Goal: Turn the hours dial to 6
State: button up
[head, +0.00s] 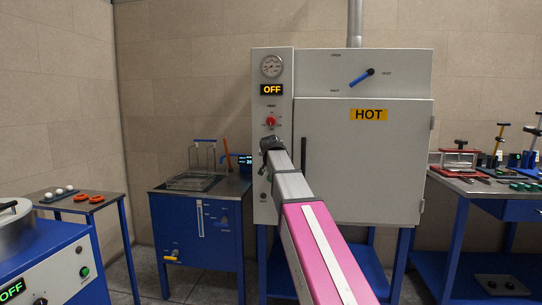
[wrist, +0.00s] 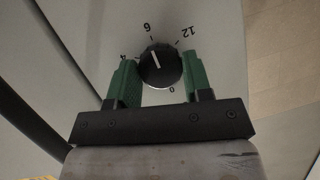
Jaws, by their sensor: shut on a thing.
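The hours dial (wrist: 160,68) is a round black knob with a white pointer line on a pale panel in the wrist view. Marks 6, 12 and 0 show around it, plus a partly covered mark at left that looks like 4. The pointer line aims up and slightly left, roughly at the 6 tick. My gripper (wrist: 161,72) has its green fingers on both sides of the knob, shut on it. In the head view my gripper (head: 268,144) is against the control panel (head: 262,205) of the grey oven and hides the dial.
Above my gripper on the panel are a red knob (head: 271,121), an OFF display (head: 272,90) and a gauge (head: 271,66). The oven door (head: 375,165) with its HOT sign (head: 369,114) is right of my gripper. A blue water bath (head: 200,225) stands at left.

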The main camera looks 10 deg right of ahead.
jog(key=o, duration=0.9)
jog(key=v, duration=1)
jog(key=shift+s+r, duration=0.1)
jog(key=shift+s, duration=0.3)
jog(key=s+d+f+n+g+y, duration=0.1)
jog(key=s+f+g, duration=0.25)
jog(key=f, duration=1.25)
jog(key=s+f+n+g, duration=0.1)
jog(key=s+f+g, duration=0.25)
jog(key=f, duration=1.25)
jog(key=s+f+g, duration=0.2)
jog(key=s+f, duration=0.4)
jog(key=f, duration=0.2)
jog(key=s+f+n+g+y, duration=0.1)
jog(key=s+f+g, duration=0.1)
jog(key=s+f, duration=0.5)
jog(key=s+f+n+g, duration=0.1)
jog(key=s+f+g, duration=0.1)
jog(key=s+f, duration=0.5)
jog(key=shift+d+f, duration=0.25)
jog(key=shift+f, duration=0.6)
